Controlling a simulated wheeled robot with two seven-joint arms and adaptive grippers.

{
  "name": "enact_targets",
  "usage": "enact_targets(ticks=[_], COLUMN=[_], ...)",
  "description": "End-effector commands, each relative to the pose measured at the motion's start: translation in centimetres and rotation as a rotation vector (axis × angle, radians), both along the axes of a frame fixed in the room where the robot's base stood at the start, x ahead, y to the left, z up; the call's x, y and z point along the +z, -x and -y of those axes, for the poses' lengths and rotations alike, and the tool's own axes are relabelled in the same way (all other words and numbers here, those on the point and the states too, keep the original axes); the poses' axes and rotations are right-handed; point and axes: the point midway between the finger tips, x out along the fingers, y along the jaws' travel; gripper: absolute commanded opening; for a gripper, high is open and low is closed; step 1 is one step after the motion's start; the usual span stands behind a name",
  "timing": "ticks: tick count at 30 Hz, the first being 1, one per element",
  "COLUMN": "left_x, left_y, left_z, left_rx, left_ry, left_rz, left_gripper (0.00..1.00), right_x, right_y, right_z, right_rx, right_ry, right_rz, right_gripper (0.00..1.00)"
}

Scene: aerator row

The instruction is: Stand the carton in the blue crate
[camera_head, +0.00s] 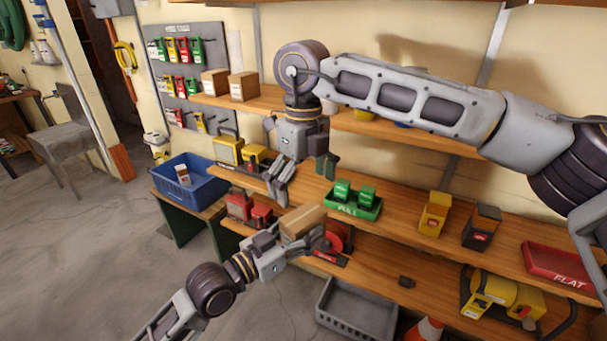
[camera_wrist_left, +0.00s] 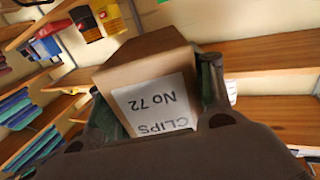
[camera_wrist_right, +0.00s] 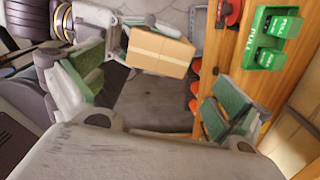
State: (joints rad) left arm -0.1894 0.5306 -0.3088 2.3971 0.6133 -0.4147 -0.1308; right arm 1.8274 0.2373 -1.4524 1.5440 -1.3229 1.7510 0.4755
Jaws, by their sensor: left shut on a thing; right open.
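My left gripper (camera_head: 285,243) is shut on a brown cardboard carton (camera_head: 303,220), held in front of the lower shelf. The left wrist view shows the carton (camera_wrist_left: 150,75) between both fingers, with a white label reading "CLIPS No 72" upside down in that picture. The blue crate (camera_head: 203,190) is at the left on a low bench, left of the carton and apart from it. A small white and brown item (camera_head: 182,174) is in it. My right gripper (camera_head: 279,182) is open and empty above the carton; the right wrist view shows the carton (camera_wrist_right: 160,52) beyond its fingers.
A green tray (camera_head: 354,208) with green items is on the shelf right of my right gripper. Red items (camera_head: 240,207) and a red reel (camera_head: 338,236) are close to the carton. Two cardboard boxes (camera_head: 242,86) sit on the upper shelf. A grey crate (camera_head: 355,312) is below.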

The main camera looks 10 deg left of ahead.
Motion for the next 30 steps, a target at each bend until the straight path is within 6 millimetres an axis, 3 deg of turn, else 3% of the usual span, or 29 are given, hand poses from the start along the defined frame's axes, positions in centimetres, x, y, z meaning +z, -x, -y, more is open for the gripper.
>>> enact_targets(ticks=[18, 30], left_x=[0.1, 0.1], left_y=[0.0, 0.0], left_z=[0.0, 0.0], left_rx=[0.000, 0.000], left_ry=[0.001, 0.001], left_rz=[0.003, 0.003], left_gripper=[0.14, 0.14], right_x=[-7.3, -8.7], right_y=[0.0, 0.0], right_z=[0.0, 0.0], right_rx=[0.000, 0.000], right_ry=[0.002, 0.000], right_rz=[-0.001, 0.000], right_gripper=[1.00, 1.00])
